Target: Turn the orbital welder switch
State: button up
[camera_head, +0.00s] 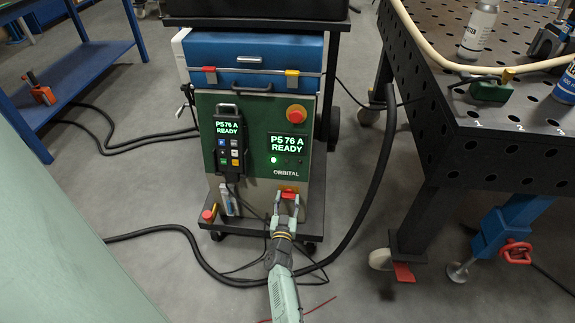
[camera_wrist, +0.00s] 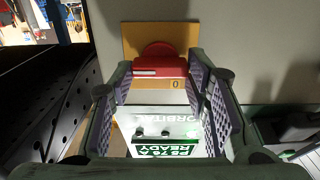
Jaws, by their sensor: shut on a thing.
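The orbital welder (camera_head: 250,165) is a green and white cabinet on a cart, with a lit display (camera_head: 287,145) reading "P5 76 A READY". Its red switch (camera_head: 288,195) is low on the front, below the ORBITAL label. In the wrist view the red switch (camera_wrist: 158,67) sits on a yellow plate (camera_wrist: 135,38) with a "0" mark visible. My gripper (camera_head: 287,200) reaches the switch from the front, and its fingers are shut on it, one on each side. The wrist view shows the gripper (camera_wrist: 160,85) fingers flanking the red handle.
A red emergency button (camera_head: 296,113) and a hanging pendant (camera_head: 229,140) are above the switch. Black hoses (camera_head: 380,180) loop around the cart. A perforated table (camera_head: 480,130) stands right, a blue shelf (camera_head: 85,75) left.

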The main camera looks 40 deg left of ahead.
jog(key=shift+c, duration=1)
jog(key=n+p, duration=0.2)
jog(key=shift+r+n, duration=0.1)
jog(key=shift+n, duration=0.2)
jog(key=n+p, duration=0.2)
jog(key=n, duration=0.4)
jog(key=shift+a+p, duration=0.1)
jog(key=shift+p, duration=0.3)
jog(key=n+p, duration=0.1)
jog(key=n, duration=0.4)
jog(key=shift+f, duration=0.2)
jog(key=shift+s+f+n, duration=0.1)
jog(key=shift+n, duration=2)
